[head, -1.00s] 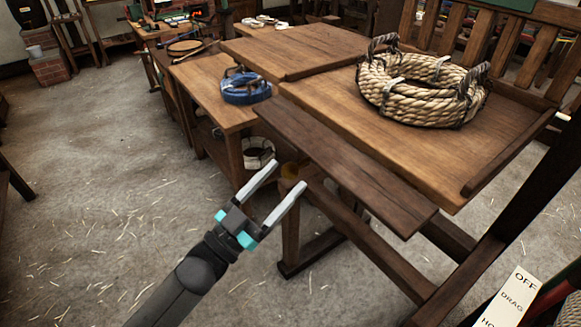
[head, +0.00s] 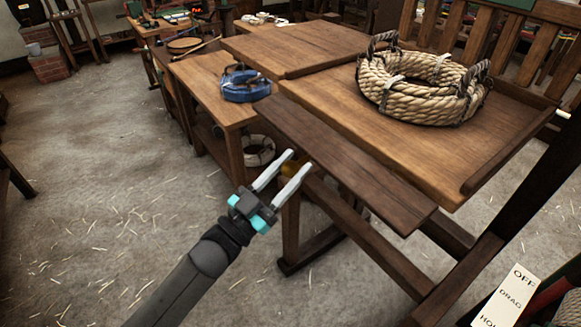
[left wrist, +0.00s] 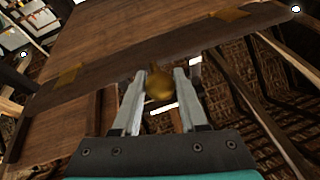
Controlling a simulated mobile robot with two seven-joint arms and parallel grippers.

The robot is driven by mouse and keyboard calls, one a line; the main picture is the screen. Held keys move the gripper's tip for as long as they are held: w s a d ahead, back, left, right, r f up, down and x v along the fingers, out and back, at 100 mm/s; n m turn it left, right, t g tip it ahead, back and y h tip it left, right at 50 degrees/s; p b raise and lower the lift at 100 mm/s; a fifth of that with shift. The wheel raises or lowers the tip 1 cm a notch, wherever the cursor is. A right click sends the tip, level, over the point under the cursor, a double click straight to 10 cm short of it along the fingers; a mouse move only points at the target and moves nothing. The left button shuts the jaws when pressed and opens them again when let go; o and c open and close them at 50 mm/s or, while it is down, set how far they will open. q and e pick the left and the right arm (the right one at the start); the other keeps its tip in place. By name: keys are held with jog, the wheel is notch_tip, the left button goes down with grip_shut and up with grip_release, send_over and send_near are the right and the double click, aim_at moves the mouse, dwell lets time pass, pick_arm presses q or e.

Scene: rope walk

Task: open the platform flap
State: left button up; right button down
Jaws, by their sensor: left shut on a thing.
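The platform flap (head: 345,165) is a long dark board along the front edge of the wooden platform (head: 395,140). In the left wrist view the flap (left wrist: 125,78) crosses the upper part, with brass fittings on it. A round brass knob (left wrist: 159,86) shows below its edge. My left gripper (head: 299,162) is under the near-left part of the flap. In the left wrist view its fingers (left wrist: 160,84) are shut on the knob, one on each side. My right gripper is not in view.
A thick rope coil (head: 420,88) lies on the platform. A blue coil (head: 245,86) lies on the side table (head: 205,80) at left. Wooden legs and beams stand below the flap. A label strip (head: 508,297) is at lower right. The floor at left is open.

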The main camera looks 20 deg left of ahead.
pick_arm(q)
grip_shut()
dwell(0.8)
